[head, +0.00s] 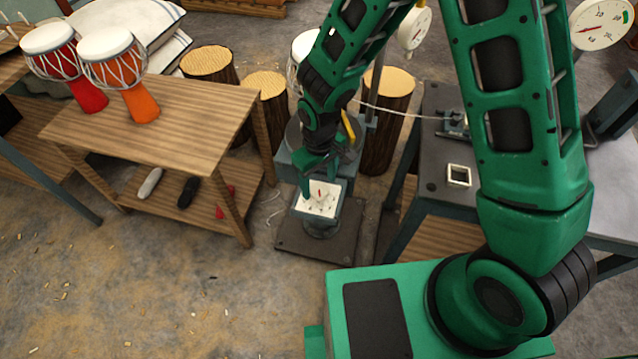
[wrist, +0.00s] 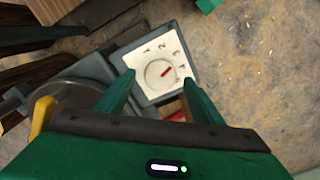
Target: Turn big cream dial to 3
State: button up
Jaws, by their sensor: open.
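The cream dial (head: 319,196) is a round knob with a red pointer mark, on a square white face (head: 325,211) with dark numerals. The face tops a grey-green machine on the floor. In the wrist view the dial (wrist: 156,76) shows whole, its red mark pointing to the upper right of the picture; I cannot read surely which numeral it marks. My gripper (head: 320,183) is over the face, open and empty. In the wrist view my gripper's fingers (wrist: 159,79) appear to either side of the dial, with gaps. Their height above it is unclear.
A wooden table (head: 180,115) with a red drum (head: 62,62) and an orange drum (head: 130,75) stands left. Log stumps (head: 388,125) stand behind the machine. A dark-topped bench (head: 437,135) is close on the right. Open floor (head: 190,285) lies in front.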

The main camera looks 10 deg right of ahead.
aim_at(320, 188)
notch_tip(320, 188, up, 9)
dwell(0.4)
jog(key=shift+f, duration=0.1)
jog(key=d+r+m, duration=0.2)
jog(key=d+r, duration=0.2)
jog(key=d, duration=0.3)
jog(key=s+d+r+m+h, duration=0.1)
jog(key=d+r+m, duration=0.1)
jog(key=d+r, duration=0.35)
jog(key=d+r+m, duration=0.2)
jog(key=d, duration=0.7)
jog(key=s+d+r+m, duration=0.3)
jog(key=s+d, duration=0.4)
jog(key=s, duration=0.2)
jog(key=s+d+r+m+y, duration=0.1)
jog(key=s+d+r+m, duration=0.3)
jog(key=s+d, duration=0.3)
jog(key=s, duration=0.3)
jog(key=shift+d+r, duration=0.15)
jog(key=shift+r, duration=0.1)
